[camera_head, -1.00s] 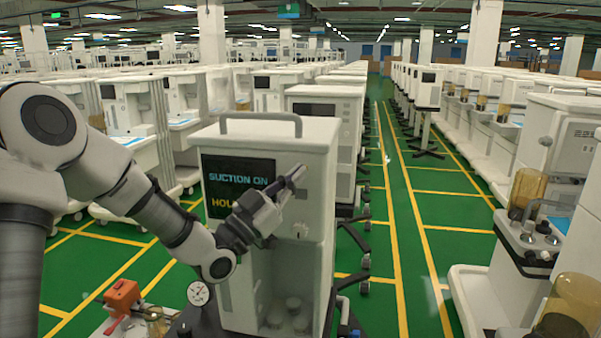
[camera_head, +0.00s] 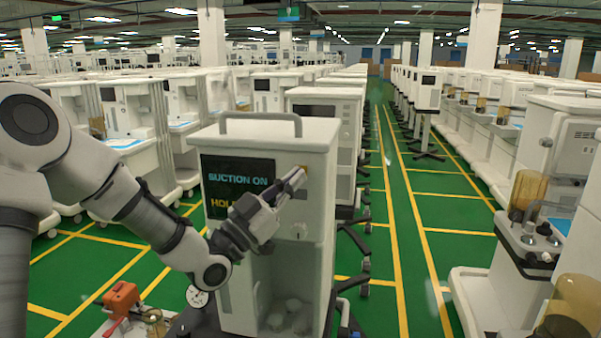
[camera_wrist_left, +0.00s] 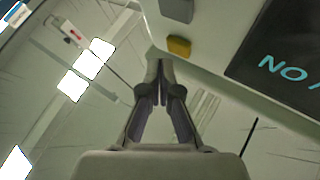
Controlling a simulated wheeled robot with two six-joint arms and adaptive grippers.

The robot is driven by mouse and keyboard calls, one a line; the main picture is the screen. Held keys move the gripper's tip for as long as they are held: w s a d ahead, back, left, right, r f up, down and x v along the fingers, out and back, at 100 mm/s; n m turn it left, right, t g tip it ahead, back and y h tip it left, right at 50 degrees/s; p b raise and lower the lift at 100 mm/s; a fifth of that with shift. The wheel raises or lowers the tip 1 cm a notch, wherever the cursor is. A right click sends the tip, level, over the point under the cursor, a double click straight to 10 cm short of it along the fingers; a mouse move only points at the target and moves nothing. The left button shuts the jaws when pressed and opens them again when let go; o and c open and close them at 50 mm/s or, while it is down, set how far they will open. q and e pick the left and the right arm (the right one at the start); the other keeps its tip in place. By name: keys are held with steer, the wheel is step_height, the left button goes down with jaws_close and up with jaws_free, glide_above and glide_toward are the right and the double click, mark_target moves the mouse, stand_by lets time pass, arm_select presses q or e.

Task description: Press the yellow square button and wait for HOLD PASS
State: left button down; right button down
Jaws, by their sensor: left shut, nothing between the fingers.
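The white machine (camera_head: 315,240) stands in front of me with a dark screen (camera_head: 222,180) on its front. The screen reads "SUCTION ON" in cyan, with yellow letters starting "HOL" below; my gripper hides the rest. The yellow button (camera_wrist_left: 179,46) shows in the left wrist view, and a small part of it shows in the head view (camera_head: 304,169). My left gripper (camera_head: 297,180) is shut and empty at the machine's front. In the wrist view its fingertips (camera_wrist_left: 160,55) are beside the button; contact cannot be told. My right gripper is not in view.
A grey button (camera_wrist_left: 176,10) sits near the yellow one. An orange device (camera_head: 122,297) and a gauge (camera_head: 197,296) are at lower left. A cart with amber jars (camera_head: 528,190) stands right; the green aisle is clear.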

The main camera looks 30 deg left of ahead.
arm_select(q)
steer(key=s, duration=0.2)
steer(key=s+d+b, duration=0.1)
steer(key=s, duration=0.1)
steer(key=shift+s+d, duration=0.1)
steer(key=shift+s, duration=0.3)
stand_by(0.5)
steer(key=d+f+n+g+y, duration=0.1)
steer(key=d+f+g, duration=0.25)
steer(key=f, duration=1.25)
steer(key=d+f+g+y, duration=0.2)
steer(key=f+g, duration=0.3)
steer(key=f, duration=1.1)
steer(key=s+f+n+g+y, duration=0.15)
steer(key=s+f+g, duration=0.25)
steer(key=s+f, duration=0.55)
steer(key=s+f+n+g+y, duration=0.15)
steer(key=s+f+g, duration=0.25)
steer(key=s+f, duration=0.55)
steer(key=s+a+f+n+g+y, duration=0.3)
steer(key=s+f+g, duration=0.2)
steer(key=s, duration=0.3)
steer(key=shift+s+a+f+n, duration=0.3)
steer(key=shift+s+f, duration=0.1)
steer(key=shift+f, duration=0.3)
